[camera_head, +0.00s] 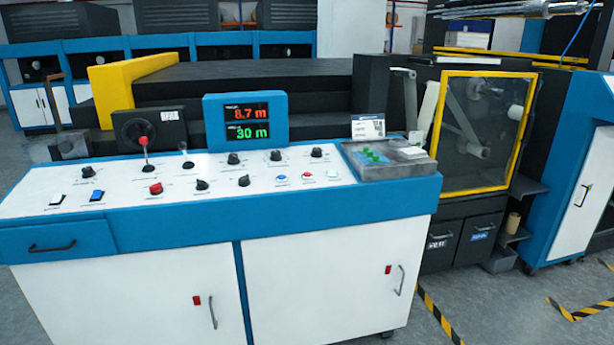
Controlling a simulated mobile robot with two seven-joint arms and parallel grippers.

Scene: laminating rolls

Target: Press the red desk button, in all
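The white-topped blue control desk (235,222) stands across the front of the view. A small red button (307,175) in a pale ring sits on the right part of its top, in a row between a blue button (282,178) and a green button (332,173). It is too small to tell whether it is pressed. A display (246,121) on the desk reads 8.7 m in red and 30 m in green. Neither of my grippers can be made out in this view, and nothing touches the red button.
A red-topped lever (143,140), a red knob (156,188) and several black knobs stand on the desk. A grey tray (405,168) with green items is at its right end. A yellow-framed machine door (483,130) is behind. A metallic assembly (520,9) shows at top right.

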